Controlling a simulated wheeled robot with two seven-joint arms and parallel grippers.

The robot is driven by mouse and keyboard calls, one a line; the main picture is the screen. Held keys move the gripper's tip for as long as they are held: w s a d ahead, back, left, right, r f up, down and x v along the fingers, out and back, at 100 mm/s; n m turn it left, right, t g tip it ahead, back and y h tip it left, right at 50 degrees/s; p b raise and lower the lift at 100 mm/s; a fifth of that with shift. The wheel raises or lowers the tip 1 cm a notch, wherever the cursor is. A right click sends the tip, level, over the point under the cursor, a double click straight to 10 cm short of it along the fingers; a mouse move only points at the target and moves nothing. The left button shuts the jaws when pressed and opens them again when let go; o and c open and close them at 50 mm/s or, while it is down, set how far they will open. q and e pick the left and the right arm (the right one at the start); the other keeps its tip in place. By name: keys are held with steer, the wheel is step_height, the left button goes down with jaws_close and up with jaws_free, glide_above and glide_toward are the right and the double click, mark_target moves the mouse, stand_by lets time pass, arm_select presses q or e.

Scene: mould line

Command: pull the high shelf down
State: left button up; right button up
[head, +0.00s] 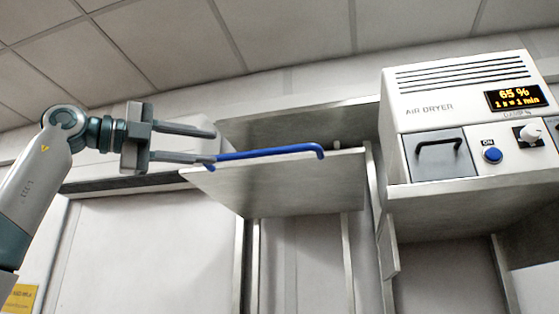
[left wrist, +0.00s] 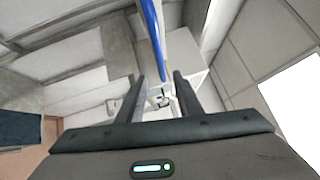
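The high shelf (head: 285,187) is a pale metal board seen from below, up on the wall in the middle of the head view. A blue bar handle (head: 268,153) runs along its front edge. My left gripper (head: 213,147) comes in from the left at the handle's left end, with its fingers apart. In the left wrist view the blue handle (left wrist: 153,38) runs down towards the gap between the open fingers (left wrist: 160,77). I cannot tell whether a finger touches it. My right gripper is not in view.
A white air dryer (head: 440,110) with a lit display stands to the right of the shelf on a metal ledge. A grey cabinet panel (head: 150,245) is below the left gripper. A yellow label (head: 20,297) is at the lower left.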

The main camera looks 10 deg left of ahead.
mark_target(271, 154)
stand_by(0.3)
arm_select(q)
steer(key=shift+d, duration=0.1)
steer(key=p+x, duration=0.8)
steer(key=x, duration=0.8)
steer(key=shift+w+d, duration=0.45)
steer(key=shift+d, duration=0.05)
steer(key=shift+s, duration=0.1)
jaws_close()
